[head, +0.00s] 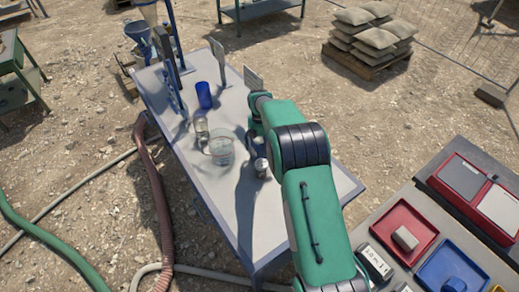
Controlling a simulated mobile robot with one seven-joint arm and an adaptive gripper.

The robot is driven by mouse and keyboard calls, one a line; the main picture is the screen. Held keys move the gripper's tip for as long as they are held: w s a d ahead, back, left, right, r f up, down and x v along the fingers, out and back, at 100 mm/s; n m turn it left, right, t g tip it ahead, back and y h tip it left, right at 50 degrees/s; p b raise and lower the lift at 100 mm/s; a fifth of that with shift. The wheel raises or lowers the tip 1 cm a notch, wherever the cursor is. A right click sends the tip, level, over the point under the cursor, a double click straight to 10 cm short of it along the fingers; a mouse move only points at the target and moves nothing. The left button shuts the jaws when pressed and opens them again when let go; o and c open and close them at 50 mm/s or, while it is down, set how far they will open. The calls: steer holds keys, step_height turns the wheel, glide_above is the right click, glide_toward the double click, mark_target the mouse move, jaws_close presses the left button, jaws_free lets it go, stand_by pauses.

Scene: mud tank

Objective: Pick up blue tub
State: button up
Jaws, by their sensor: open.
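A blue tub (205,95), upright and cylindrical, stands on the long grey table (205,165) toward its far half. My green arm reaches over the right side of the table. My gripper (256,146) is at the arm's end, low over the table, to the right of and nearer than the blue tub and apart from it. It is open, small and partly hidden by my arm. I see nothing held in it.
A clear glass vessel (220,151) and a clear jar (201,130) stand nearer than the tub. A small metal cup (261,168) is near my arm. Upright stands (166,55) rise at the far left. Red (404,222) and blue trays (450,271) lie at right.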

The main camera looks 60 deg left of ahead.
steer(key=shift+f, duration=1.65)
steer(key=c, duration=1.5)
